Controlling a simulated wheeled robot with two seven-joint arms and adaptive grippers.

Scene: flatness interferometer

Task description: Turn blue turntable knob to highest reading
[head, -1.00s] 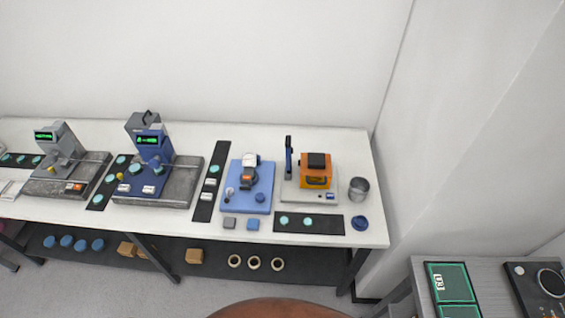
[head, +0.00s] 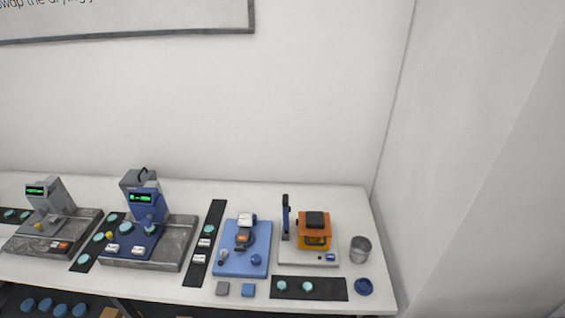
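A blue instrument (head: 148,203) with a lit green display stands on a dark grey stone slab (head: 170,257), left of centre on the white bench. Its blue base carries pale teal discs and white labels. The display's reading is too small to make out. To its right is a blue plate (head: 233,266) with a white-topped, orange-marked device (head: 245,230) and a round dark blue knob (head: 256,259) at its front right. I cannot tell for sure which part is the blue turntable knob. Neither of my grippers shows.
A similar grey instrument (head: 50,202) with a green display stands at far left. An orange box device (head: 313,230), a metal cup (head: 360,249) and a blue cap (head: 363,287) are at the right. Dark strips (head: 205,246) hold small discs. A wall sign (head: 130,20) hangs above.

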